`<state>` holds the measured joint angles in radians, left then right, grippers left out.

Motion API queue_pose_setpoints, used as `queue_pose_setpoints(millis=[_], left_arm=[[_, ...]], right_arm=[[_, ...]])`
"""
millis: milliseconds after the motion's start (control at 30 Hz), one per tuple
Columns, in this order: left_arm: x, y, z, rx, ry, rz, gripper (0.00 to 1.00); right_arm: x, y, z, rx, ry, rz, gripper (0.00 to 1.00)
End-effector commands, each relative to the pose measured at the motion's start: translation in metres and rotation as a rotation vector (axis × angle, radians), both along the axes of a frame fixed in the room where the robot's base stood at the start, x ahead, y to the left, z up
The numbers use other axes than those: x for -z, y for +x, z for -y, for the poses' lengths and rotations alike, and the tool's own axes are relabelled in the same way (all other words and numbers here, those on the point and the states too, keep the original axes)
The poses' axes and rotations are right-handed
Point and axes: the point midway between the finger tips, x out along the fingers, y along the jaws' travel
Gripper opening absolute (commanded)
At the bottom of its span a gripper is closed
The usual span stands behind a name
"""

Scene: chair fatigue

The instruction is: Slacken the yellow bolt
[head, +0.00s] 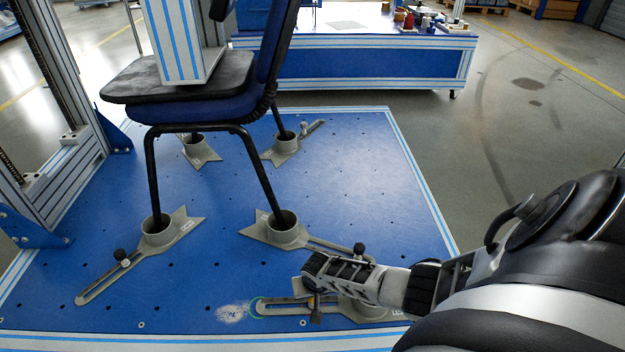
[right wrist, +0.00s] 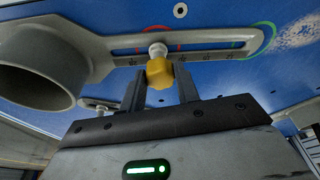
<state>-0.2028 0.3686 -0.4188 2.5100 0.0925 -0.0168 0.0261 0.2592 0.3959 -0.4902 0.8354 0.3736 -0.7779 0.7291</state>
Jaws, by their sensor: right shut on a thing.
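The yellow bolt (right wrist: 158,72) shows in the right wrist view as a lobed knob on a white stem, in the slot of a grey clamp plate (right wrist: 215,43). My right gripper (right wrist: 160,84) has one finger on each side of the knob and is shut on it. In the head view my right gripper (head: 314,304) reaches down over the slotted plate (head: 278,308) near the front of the blue platform, and hides most of the bolt. My left gripper is not in view.
A blue chair (head: 185,108) stands with its legs in grey cups on the blue platform (head: 330,170). Red and green arcs (right wrist: 262,40) mark the surface beside the slot. A workbench (head: 350,62) stands behind.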

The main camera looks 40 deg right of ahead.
Motion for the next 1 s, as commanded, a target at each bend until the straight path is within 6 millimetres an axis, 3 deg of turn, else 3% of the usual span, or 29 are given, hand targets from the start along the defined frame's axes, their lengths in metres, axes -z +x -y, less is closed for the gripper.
queue_pose_setpoints(millis=[233, 533, 867, 1000], left_arm=[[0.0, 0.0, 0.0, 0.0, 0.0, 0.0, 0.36], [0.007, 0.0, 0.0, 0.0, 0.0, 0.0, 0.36], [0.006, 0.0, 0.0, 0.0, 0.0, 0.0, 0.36], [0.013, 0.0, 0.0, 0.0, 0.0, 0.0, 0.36]], right_arm=[[0.0, 0.0, 0.0, -0.008, 0.0, -0.001, 0.08], [0.002, -0.001, 0.002, -0.309, 0.0, -0.001, 0.08], [0.001, -0.002, 0.002, -0.351, 0.001, -0.003, 0.08], [0.003, -0.001, 0.004, -0.447, 0.0, -0.003, 0.08]])
